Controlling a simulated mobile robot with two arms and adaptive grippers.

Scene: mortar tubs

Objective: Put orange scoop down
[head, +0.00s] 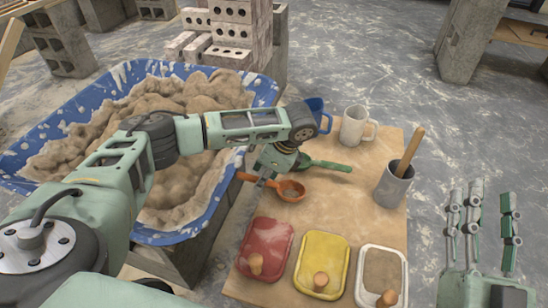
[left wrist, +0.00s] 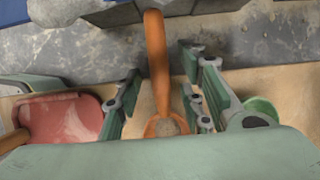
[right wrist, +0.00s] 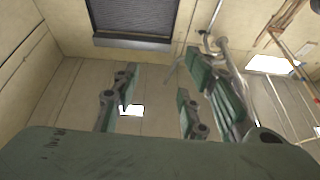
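The orange scoop (head: 291,191) appears to lie on the wooden board (head: 330,205), bowl on the board and handle pointing left past its edge toward the tub. My left gripper (head: 268,178) is just above it, partly hidden by its own arm. In the left wrist view the scoop (left wrist: 157,65) runs between the left gripper's fingers (left wrist: 158,105), which are spread with a gap on each side. My right gripper (head: 482,212) is open and empty to the right of the board, fingers up; its spread fingers show in the right wrist view (right wrist: 155,105).
A blue tub (head: 95,92) of mortar stands left of the board. A green scoop (head: 325,166), blue mug (head: 317,106), white mug (head: 353,126) and grey cup (head: 392,187) with a wooden handle are near.

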